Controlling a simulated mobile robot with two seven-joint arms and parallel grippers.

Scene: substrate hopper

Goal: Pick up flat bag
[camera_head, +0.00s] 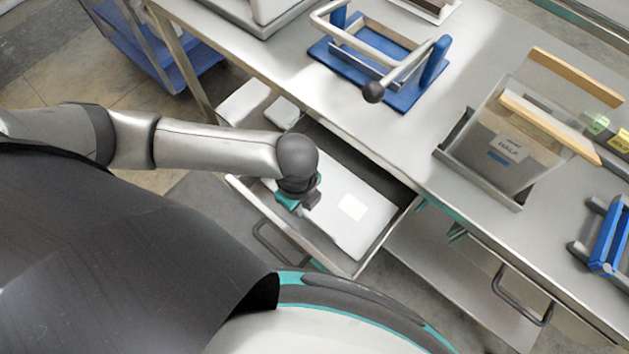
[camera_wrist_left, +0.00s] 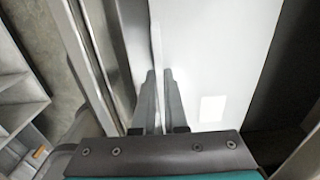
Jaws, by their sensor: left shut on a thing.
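The flat bag (camera_head: 345,187) is a pale grey-white sheet with a small white label. It lies in the open drawer (camera_head: 322,257) under the steel table. My left gripper (camera_head: 304,205) is over the drawer, at the bag's left edge. In the left wrist view, the fingers of the left gripper (camera_wrist_left: 161,76) are close together with the near edge of the bag (camera_wrist_left: 215,60) between them. The drawer's side wall runs just left of the fingers. My right gripper is in neither view.
The steel table (camera_head: 410,140) overhangs the back of the drawer. On it stand a blue-based frame with a lever (camera_head: 373,92), a clear hopper (camera_head: 505,140) and a blue clamp (camera_head: 608,235). A blue cart (camera_head: 150,50) stands at upper left.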

